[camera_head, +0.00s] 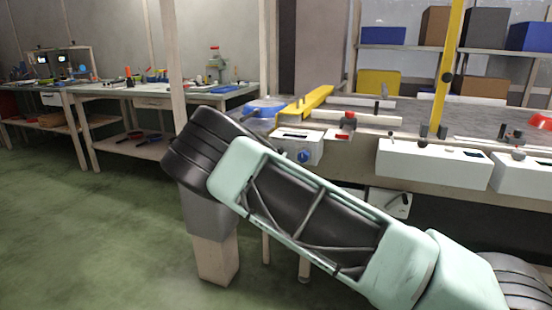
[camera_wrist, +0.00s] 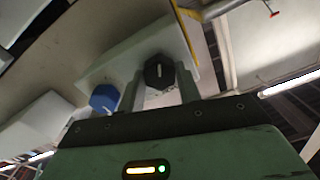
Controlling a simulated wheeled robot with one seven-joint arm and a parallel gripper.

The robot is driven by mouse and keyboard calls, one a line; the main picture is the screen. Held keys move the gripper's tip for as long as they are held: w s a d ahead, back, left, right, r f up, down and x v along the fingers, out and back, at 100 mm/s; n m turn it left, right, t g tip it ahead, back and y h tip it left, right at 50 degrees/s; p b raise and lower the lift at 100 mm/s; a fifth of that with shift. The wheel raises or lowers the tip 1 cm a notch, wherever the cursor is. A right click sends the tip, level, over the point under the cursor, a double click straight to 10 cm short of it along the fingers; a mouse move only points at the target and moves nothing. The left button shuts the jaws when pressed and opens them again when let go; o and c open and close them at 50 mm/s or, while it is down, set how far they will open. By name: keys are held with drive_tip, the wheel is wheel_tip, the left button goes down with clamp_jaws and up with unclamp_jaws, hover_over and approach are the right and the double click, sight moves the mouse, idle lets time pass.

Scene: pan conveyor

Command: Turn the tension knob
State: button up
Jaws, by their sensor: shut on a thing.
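A white control box (camera_wrist: 120,64) fills the upper middle of the wrist view, carrying a black knob (camera_wrist: 158,72) with a pale pointer line and a blue knob (camera_wrist: 103,97). My gripper (camera_wrist: 160,86) is shut on the black knob, one finger on each side. The blue knob is just left of the left finger, outside the grip. In the head view a white box (camera_head: 290,136) with a blue knob (camera_head: 305,156) stands at the conveyor's front edge. My arm covers the area below it. My fingers and the black knob are hidden there. I see no readable label naming the knobs.
The conveyor (camera_head: 470,128) runs right, with a yellow bar (camera_head: 306,102) at its left end and more white boxes (camera_head: 433,160) along its front. A yellow post (camera_head: 448,70) rises behind. A workbench (camera_head: 150,92) stands at left. Green floor at left is clear.

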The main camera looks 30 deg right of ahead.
drive_tip(key=shift+m+b, duration=1.2)
drive_tip(key=shift+m, duration=0.9)
drive_tip(key=o, duration=1)
drive_tip(key=p+v, duration=0.3)
drive_tip(key=v, duration=1.4)
drive_tip(key=shift+s+a, duration=0.2)
drive_tip(key=shift+f, duration=0.1)
